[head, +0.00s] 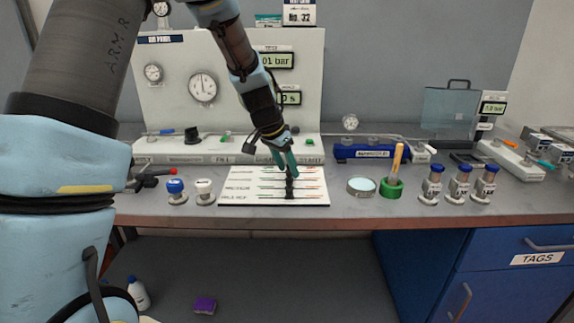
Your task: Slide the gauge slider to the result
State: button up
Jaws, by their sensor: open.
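A white board (240,194) with printed rows and green, orange and red marks lies flat on the bench. A dark upright slider piece (289,190) stands on its right half, across the rows. My gripper (286,171) points down with its teal fingers right above this piece. The gripper is open. The fingertips overlap the top of the piece in the picture, and I cannot tell whether they touch it. The row labels are too small to read surely. A display on the panel reads about "01 bar" (277,61), partly hidden by my arm.
A gauge panel (165,85) stands behind the board. Blue and white knobbed stamps (176,190) sit to the left. A round dish (361,187), a green cup (391,190) and several capped vials (431,186) stand to the right. The bench's front edge is close to the board.

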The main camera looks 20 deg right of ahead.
jog(key=shift+d+f, duration=0.1)
jog(key=shift+f, duration=0.15)
grip_shut()
dwell(0.3)
dwell(0.9)
